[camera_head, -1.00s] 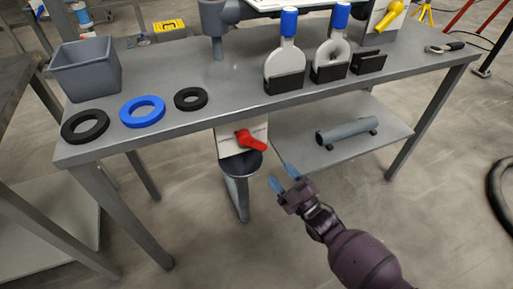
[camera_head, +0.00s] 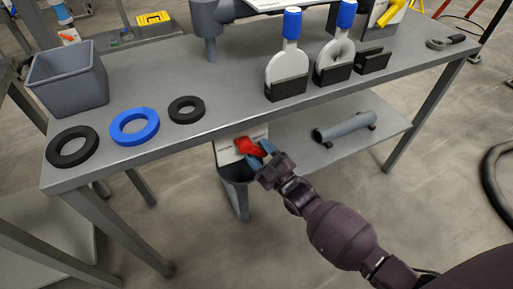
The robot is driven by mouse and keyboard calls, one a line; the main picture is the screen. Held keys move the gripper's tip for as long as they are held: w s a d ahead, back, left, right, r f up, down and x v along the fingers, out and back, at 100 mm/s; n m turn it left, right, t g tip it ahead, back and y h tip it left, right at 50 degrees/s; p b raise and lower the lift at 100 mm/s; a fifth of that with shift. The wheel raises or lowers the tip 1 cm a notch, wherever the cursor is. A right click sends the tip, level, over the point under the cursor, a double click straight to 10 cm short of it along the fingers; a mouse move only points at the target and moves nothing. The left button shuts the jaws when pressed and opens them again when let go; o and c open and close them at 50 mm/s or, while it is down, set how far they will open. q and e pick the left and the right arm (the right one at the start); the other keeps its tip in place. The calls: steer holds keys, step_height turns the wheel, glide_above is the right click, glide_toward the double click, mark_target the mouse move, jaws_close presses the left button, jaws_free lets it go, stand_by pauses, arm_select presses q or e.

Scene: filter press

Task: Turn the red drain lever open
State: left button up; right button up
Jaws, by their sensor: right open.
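The red drain lever (camera_head: 246,147) is on a pale plate (camera_head: 227,151) below the front edge of the workbench. My right gripper (camera_head: 261,152) is open, with its blue fingertips at the right end of the lever. One fingertip overlaps the lever in the picture; I cannot tell whether it touches. The fingers and plate edge hide part of the lever's right end. My left gripper is not in view.
The grey workbench (camera_head: 225,97) overhangs the lever. A grey bucket (camera_head: 236,172) stands below the plate. A lower shelf (camera_head: 385,138) with a grey tube (camera_head: 343,127) is to the right. Rings and a grey bin (camera_head: 68,85) are on top.

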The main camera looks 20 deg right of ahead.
steer(key=shift+s, duration=0.1)
steer(key=shift+c, duration=1.1)
jaws_close()
